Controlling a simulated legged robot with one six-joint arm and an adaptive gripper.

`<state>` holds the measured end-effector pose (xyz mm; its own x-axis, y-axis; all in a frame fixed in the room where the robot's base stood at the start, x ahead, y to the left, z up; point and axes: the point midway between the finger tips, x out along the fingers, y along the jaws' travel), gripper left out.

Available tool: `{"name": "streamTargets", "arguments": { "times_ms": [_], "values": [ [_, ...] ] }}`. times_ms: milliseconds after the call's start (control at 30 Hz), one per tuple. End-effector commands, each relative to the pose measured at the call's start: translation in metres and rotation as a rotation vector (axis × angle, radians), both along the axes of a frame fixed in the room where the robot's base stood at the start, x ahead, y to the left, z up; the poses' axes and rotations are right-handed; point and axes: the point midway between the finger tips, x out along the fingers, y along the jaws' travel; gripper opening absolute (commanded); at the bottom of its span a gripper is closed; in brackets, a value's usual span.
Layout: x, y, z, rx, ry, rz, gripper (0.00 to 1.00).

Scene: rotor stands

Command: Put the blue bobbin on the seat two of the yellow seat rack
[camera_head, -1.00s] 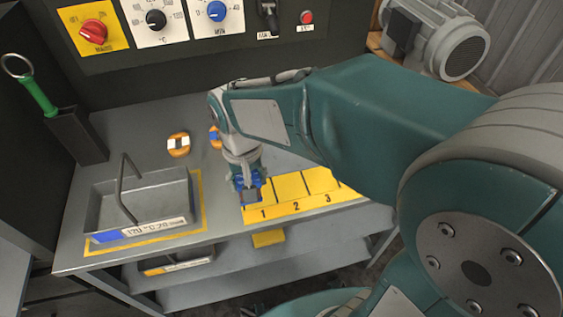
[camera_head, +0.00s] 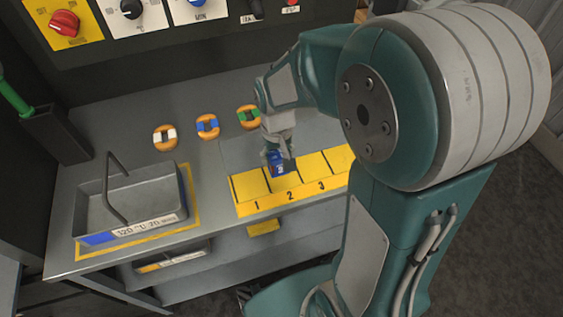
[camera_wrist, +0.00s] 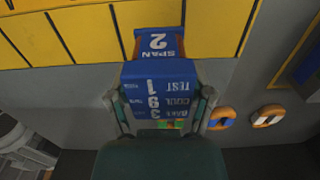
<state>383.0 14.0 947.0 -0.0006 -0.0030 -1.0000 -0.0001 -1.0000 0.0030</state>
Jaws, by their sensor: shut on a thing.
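The blue bobbin (camera_head: 278,166) is in my gripper (camera_head: 279,150). In the wrist view the bobbin (camera_wrist: 160,82) shows a blue face with white print, and a "SPAN 2" part with orange-brown edges beyond it. My gripper (camera_wrist: 160,106) is shut on it, one finger on each side. The yellow seat rack (camera_head: 255,208) lies along the table's front edge, with dark dividers and printed numbers 1, 2 and 3. In the head view the bobbin appears over the back part of seat two. I cannot tell whether it touches the rack. My arm covers the rack's right end.
Orange rings with white (camera_head: 165,138), blue (camera_head: 207,127) and green (camera_head: 248,117) marks lie behind the rack. A grey tray (camera_head: 88,212) with a tall handle stands at left. A control panel (camera_head: 105,50) rises behind. Bare grey table lies between tray and rack.

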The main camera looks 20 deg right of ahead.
Motion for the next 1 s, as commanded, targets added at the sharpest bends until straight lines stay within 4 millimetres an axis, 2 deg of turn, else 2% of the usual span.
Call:
{"name": "streamTargets", "arguments": {
  "times_ms": [233, 400, 767, 800, 867, 1000],
  "values": [
    [0.009, -0.016, -0.022, 0.000, 0.002, -0.003, 0.07],
    [0.008, -0.013, -0.046, 0.000, 0.002, 0.000, 0.07],
    [0.008, -0.013, -0.050, 0.000, -0.001, 0.000, 0.07],
    [0.008, -0.013, -0.051, 0.000, 0.000, 0.000, 0.72],
    [0.008, -0.013, -0.051, 0.000, -0.001, 0.000, 0.99],
    [0.008, -0.013, -0.051, 0.000, -0.001, 0.000, 1.00]
  ]
}}
